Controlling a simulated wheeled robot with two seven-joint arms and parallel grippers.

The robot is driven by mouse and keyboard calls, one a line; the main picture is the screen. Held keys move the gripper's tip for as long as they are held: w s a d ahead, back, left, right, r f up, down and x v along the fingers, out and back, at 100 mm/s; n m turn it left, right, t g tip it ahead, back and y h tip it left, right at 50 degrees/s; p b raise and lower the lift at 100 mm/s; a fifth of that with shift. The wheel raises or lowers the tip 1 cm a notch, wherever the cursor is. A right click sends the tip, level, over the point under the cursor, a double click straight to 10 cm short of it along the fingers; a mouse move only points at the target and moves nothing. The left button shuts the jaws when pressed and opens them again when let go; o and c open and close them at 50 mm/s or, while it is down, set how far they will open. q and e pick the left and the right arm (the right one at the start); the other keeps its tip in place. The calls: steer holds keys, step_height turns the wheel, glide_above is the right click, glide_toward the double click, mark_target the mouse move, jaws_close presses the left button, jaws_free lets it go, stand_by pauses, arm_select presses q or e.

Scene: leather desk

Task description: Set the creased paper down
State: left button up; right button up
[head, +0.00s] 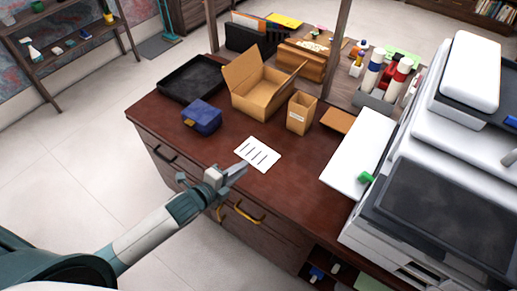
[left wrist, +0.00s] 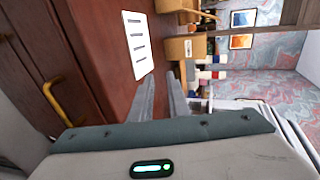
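The creased paper (head: 257,154) is a white sheet with several dark lines. It appears to lie flat on the front part of the brown desk (head: 285,186); it also shows in the left wrist view (left wrist: 138,42), just beyond my fingertips. My left gripper (head: 242,167) is at the paper's near left edge in the head view. In the left wrist view its two fingers (left wrist: 164,78) stand apart with nothing visible between them. I cannot tell whether a fingertip touches the paper. My right gripper is not in view.
A blue box (head: 202,117) sits left of the paper, with a black tray (head: 192,79) behind it. An open cardboard box (head: 259,94) and a small tan holder (head: 301,112) stand behind the paper. A large printer (head: 425,210) fills the right side. Bare desk lies right of the paper.

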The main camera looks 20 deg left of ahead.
arm_select(q)
steer(key=r+p, duration=0.1)
steer(key=s+r+p, duration=0.1)
steer(key=r, duration=0.1)
steer(key=r+p, duration=0.1)
steer(key=shift+s+a+r+p, duration=0.35)
steer(key=shift+p, duration=0.05)
